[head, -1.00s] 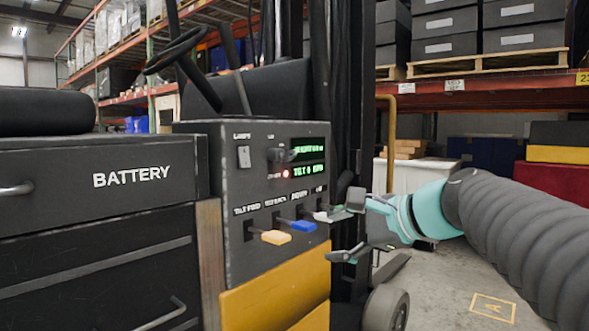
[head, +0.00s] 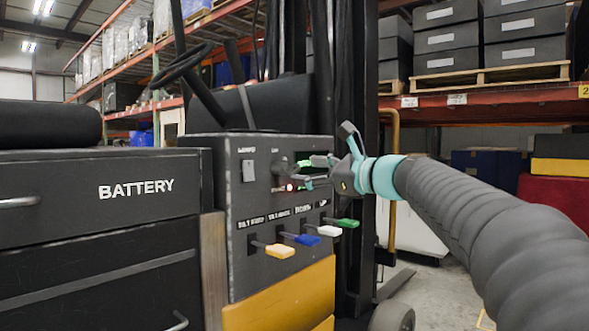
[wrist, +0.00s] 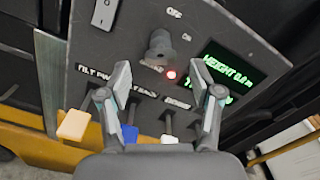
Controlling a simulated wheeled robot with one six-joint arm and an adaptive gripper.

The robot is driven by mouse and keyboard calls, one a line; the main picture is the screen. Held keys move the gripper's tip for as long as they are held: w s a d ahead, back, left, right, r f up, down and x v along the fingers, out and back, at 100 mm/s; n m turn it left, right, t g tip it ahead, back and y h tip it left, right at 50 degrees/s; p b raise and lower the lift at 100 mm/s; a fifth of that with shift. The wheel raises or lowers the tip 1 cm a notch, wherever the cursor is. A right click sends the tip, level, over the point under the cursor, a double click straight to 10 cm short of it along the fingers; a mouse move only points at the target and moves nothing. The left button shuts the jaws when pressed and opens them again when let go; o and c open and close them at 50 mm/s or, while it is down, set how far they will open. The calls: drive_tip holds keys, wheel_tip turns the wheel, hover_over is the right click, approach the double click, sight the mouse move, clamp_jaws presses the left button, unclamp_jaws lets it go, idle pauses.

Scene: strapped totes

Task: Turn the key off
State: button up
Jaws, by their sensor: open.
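The dark key switch (head: 281,168) sits on the upper part of the grey control panel (head: 236,215), left of the green display. In the wrist view the key (wrist: 160,46) stands out from the panel near the printed OFF and ON marks; which mark it points to I cannot tell. My gripper (head: 310,173) is in front of the panel, just right of the key. In the wrist view my gripper (wrist: 160,76) has its two fingers spread and nothing between them. The key lies just beyond the fingertips, apparently untouched.
A lit red lamp (wrist: 171,74) is beside the key. The green display (wrist: 232,72) is lit. Below are yellow (head: 279,251), blue (head: 306,239), white (head: 329,231) and green (head: 348,223) levers. A rocker switch (head: 248,170) is left of the key.

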sight(298, 170)
drive_tip(key=shift+x, duration=2.55)
drive_tip(key=c, duration=1.2)
